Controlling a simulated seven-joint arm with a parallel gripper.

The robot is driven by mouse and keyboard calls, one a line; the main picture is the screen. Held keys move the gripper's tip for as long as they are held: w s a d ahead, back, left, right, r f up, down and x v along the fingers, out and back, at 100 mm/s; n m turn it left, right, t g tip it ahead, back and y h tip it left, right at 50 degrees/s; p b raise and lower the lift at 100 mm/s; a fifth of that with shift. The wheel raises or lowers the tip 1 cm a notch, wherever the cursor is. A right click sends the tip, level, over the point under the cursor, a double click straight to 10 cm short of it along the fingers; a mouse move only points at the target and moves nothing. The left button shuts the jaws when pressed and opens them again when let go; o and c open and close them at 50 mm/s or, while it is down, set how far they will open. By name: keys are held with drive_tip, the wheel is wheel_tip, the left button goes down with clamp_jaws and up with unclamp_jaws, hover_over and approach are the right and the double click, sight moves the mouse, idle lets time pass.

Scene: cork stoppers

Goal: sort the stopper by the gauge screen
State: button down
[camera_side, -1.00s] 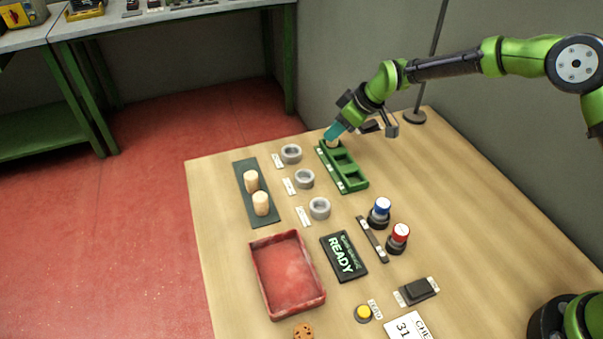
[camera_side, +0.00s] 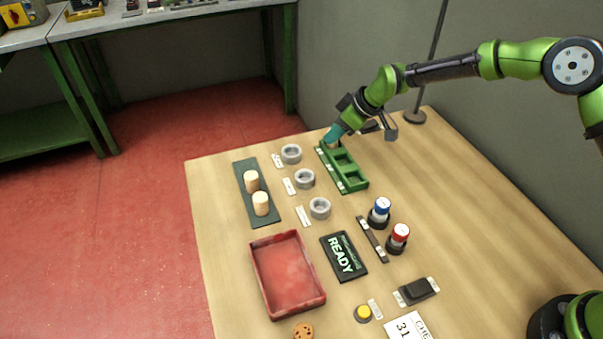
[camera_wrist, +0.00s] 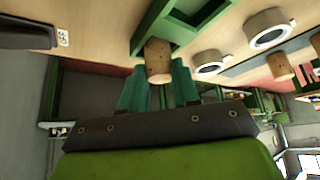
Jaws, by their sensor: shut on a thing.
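My gripper (camera_side: 332,137) has teal fingers shut on a cork stopper (camera_wrist: 158,62), at the far end compartment of the green three-part tray (camera_side: 352,186). The tray's wall also shows in the wrist view (camera_wrist: 152,25). The fingers hide most of the stopper in the side view, so I cannot tell whether it touches the compartment floor. The gauge screen (camera_side: 343,257) reads READY. Two pale cork stoppers stand upright on the dark strip (camera_side: 262,218): one farther (camera_side: 251,181) and one nearer (camera_side: 261,203).
Three grey rings (camera_side: 304,179) with labels stand between strip and tray. A red tray (camera_side: 317,301) lies in front, empty. Blue-topped (camera_side: 381,208) and red-topped (camera_side: 399,235) pieces stand right. A yellow button (camera_side: 363,313) and cookie (camera_side: 303,331) are near the front. The right-hand tabletop is mostly clear.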

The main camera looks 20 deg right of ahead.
drive_tip(key=shift+f, duration=0.25)
drive_tip(key=c, duration=0.8)
unclamp_jaws()
drive_tip(key=shift+o, duration=0.2)
drive_tip(key=v, duration=1.7)
drive_tip(key=shift+a, duration=0.1)
